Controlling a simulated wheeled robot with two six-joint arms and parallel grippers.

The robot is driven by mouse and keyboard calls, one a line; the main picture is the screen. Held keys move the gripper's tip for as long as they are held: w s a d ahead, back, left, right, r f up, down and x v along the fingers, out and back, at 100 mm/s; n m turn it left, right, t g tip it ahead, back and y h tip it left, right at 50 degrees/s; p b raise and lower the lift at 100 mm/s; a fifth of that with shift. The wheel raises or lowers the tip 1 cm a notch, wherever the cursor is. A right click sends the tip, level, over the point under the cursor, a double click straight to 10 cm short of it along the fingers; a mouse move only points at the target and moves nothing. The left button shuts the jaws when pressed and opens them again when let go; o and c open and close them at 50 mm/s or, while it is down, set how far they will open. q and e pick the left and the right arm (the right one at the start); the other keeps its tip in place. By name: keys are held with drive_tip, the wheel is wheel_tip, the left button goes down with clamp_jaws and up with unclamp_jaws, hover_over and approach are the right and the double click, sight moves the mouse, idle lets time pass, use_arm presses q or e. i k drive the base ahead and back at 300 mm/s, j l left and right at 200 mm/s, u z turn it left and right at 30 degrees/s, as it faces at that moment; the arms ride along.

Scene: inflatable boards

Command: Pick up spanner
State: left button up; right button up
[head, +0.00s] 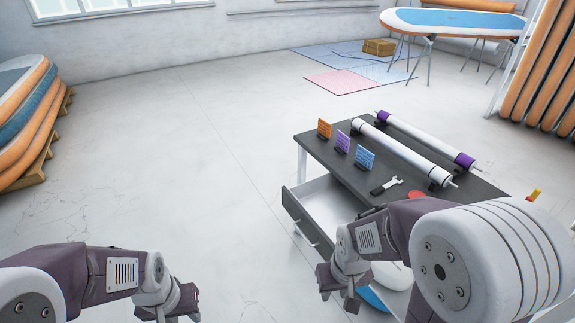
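The spanner (387,185) lies flat on the dark table top, near its front edge. It has a pale open-jaw head and a dark handle end. The dark table (316,139) stands right of centre with an open drawer (310,222) on its left side. My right gripper (338,291) is below and left of the spanner, lower in the picture and apart from it. My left gripper (171,310) is at the bottom left, over the floor and far from the table. How far either gripper's fingers are parted is not clear.
Orange (324,128), purple (343,141) and blue (365,158) cards stand behind the spanner. Two white rollers (400,150) lie beyond. A red disc (417,195) is right of the spanner, close to my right arm. The floor left of the table is clear.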

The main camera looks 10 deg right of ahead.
sight(379, 189)
drive_tip(key=z, duration=1.25)
